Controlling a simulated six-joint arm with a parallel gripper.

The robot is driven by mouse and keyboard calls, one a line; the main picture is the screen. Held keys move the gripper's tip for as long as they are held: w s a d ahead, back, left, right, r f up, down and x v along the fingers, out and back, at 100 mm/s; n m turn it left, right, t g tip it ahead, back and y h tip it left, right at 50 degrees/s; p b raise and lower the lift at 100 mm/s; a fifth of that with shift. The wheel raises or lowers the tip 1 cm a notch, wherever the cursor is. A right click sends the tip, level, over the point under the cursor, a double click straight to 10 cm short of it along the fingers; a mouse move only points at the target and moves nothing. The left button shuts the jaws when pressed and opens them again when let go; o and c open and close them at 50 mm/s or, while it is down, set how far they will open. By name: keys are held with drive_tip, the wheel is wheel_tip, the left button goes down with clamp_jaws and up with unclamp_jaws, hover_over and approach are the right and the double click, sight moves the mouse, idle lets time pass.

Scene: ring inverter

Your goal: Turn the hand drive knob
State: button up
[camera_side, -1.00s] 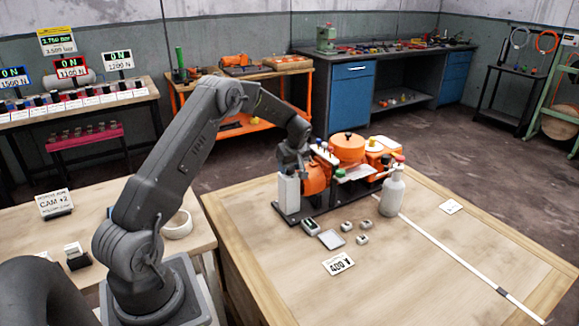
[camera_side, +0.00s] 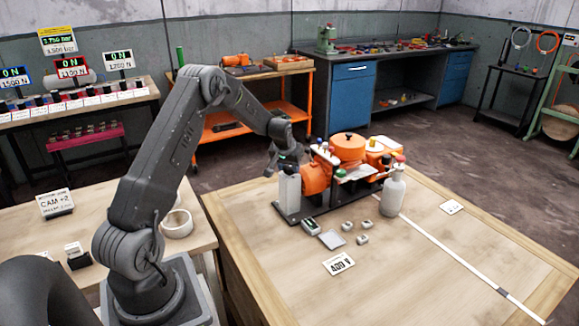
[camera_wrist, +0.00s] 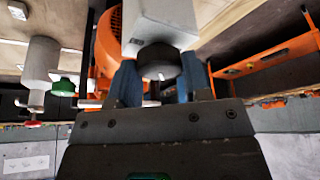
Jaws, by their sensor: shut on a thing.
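The orange machine (camera_side: 316,178) stands on a dark base on the wooden table. Orange housing (camera_wrist: 106,45) shows behind the left finger.
A white bottle (camera_side: 392,194) stands at the machine's right front. Small grey parts (camera_side: 347,227) and a "400" card (camera_side: 338,264) lie in front. The table's right side is mostly clear. An orange workbench (camera_side: 216,128) stands behind.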

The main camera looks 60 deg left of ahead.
drive_tip(key=m, duration=0.2)
drive_tip(key=m+h, duration=0.1)
drive_tip(key=m, duration=0.1)
drive_tip(key=shift+a+m+t+h, duration=0.1)
drive_tip(key=shift+m+t+h, duration=0.2)
drive_tip(key=shift+m+h, duration=0.6)
drive_tip(key=shift+m, duration=1)
drive_tip(key=o, duration=0.9)
drive_tip(key=v, duration=1.4)
drive_tip(key=shift+s+f, duration=0.15)
drive_tip(key=shift+s, duration=0.05)
